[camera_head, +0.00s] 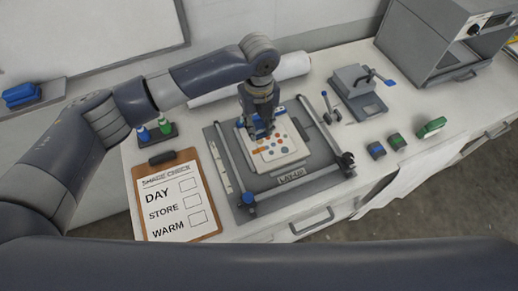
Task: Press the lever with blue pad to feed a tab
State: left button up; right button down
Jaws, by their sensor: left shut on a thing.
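A grey device (357,92) with a lever ending in a blue pad (389,83) stands on the counter at the back right. Beside it is a slim upright lever (326,103) with a blue tip. My left gripper (260,136) is left of both, well apart from them, pointing down over the lay-up board (237,187). It is shut at the upper part of a white card (280,152) with coloured dots, apparently gripping it; the fingers hide the exact contact. No tab can be made out. My right gripper is not in view.
A clipboard (153,204) lies left of the board, with green and blue bottles (164,123) behind it. Small blue and green blocks (376,150) and a green item (432,127) lie at right. A grey oven-like box (440,40) stands back right. A white roll (295,65) lies behind.

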pick_arm(q)
jog(key=shift+a+f+n+b, duration=0.1)
jog(key=shift+a+n+b, duration=0.3)
jog(key=shift+a+n, duration=0.1)
jog(key=s+a+f+n+b, duration=0.1)
jog(key=s+a+n+b, duration=0.5)
jog(key=n, duration=0.9)
jog(key=s+a+f+n+b, duration=0.1)
jog(key=s+a+n+b, duration=0.6)
jog(key=a+n, duration=0.5)
jog(key=n, duration=0.3)
jog(key=shift+f, duration=0.2)
jog(key=shift+s, duration=0.15)
